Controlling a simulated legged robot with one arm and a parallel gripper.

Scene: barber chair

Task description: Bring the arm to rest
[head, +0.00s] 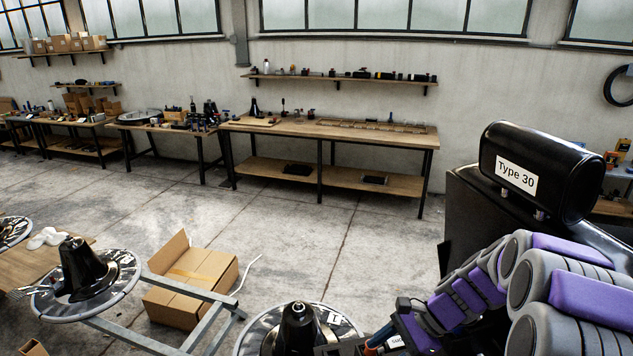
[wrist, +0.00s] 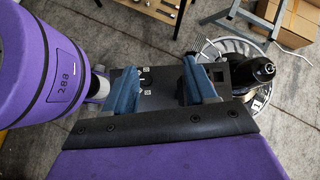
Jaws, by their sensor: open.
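My gripper (wrist: 166,88) is open in the wrist view, with its two blue fingers apart and nothing between them. In the head view my purple and grey arm is folded at the lower right. Its wrist end is low, near the bottom edge, and the gripper there is mostly cut off or hidden. A black chair part with a cylindrical pad labelled "Type 30" (head: 541,172) stands just behind my arm in that view. I cannot tell whether the arm touches it.
A round metal base with a black cone (head: 88,268) stands at the left; another (head: 298,326) is at the bottom middle, close to my gripper. An open cardboard box (head: 190,280) lies beside a grey metal frame (head: 168,285). A workbench (head: 330,131) lines the wall. The middle floor is clear.

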